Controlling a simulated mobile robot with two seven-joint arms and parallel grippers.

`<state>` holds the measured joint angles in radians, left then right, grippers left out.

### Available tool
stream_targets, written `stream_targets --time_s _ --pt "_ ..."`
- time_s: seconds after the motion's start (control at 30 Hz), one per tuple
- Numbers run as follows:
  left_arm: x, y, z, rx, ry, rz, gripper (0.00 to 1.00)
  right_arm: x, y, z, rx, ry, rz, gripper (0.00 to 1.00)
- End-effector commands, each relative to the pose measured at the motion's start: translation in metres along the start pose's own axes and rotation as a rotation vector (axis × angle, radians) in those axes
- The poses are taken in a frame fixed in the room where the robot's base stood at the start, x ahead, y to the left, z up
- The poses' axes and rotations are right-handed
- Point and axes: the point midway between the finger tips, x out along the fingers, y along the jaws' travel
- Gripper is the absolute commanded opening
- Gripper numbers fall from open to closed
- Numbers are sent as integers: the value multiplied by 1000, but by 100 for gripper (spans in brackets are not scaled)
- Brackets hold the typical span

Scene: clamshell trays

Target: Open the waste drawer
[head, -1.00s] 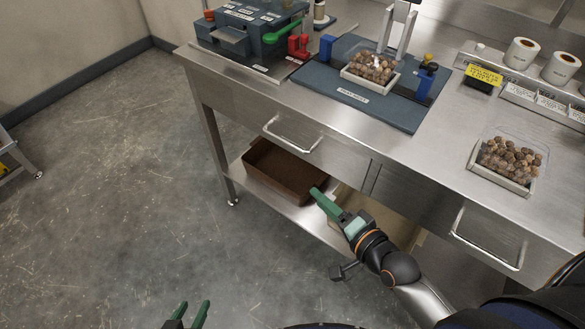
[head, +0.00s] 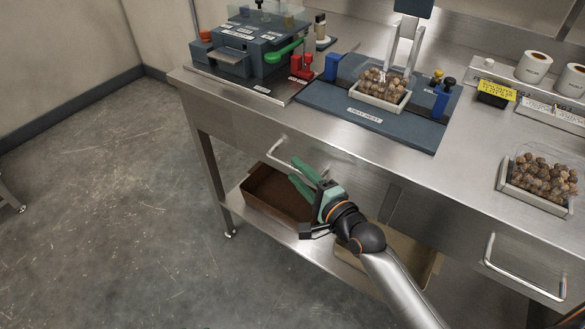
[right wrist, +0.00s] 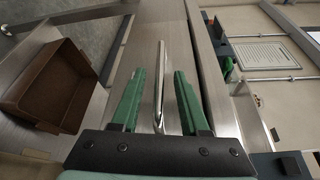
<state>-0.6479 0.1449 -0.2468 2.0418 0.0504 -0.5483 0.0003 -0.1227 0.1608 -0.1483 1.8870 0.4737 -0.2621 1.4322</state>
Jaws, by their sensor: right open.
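Two steel drawer fronts with bar handles are under the bench top. The left drawer front (head: 245,139) has a bar handle (head: 283,146); the right one has its own handle (head: 522,283). Both drawers look shut, and I read no label saying which is the waste drawer. My right gripper (head: 292,169) is open at the left drawer's handle. In the right wrist view the handle bar (right wrist: 160,75) lies between the two green fingers of the gripper (right wrist: 160,72), with a gap on each side. My left gripper is out of view.
A brown bin (head: 251,208) and a tan bin (head: 432,268) sit on the lower shelf. On the bench are a tray nest mat (head: 330,108), a clamshell of nuts (head: 507,193), a sealing device (head: 258,60) and label rolls (head: 533,66).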

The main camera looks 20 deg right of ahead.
Motion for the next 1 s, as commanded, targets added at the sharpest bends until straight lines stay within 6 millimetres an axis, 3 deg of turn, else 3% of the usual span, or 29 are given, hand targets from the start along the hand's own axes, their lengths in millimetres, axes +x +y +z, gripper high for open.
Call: stream_targets --time_s 0.2,0.57,1.0 --pt "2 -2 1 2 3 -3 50 22 0 0 1 0 -1 45" --pt "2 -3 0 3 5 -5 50 27 0 0 0 0 0 45" --pt "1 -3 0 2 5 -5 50 26 0 0 0 1 0 0"
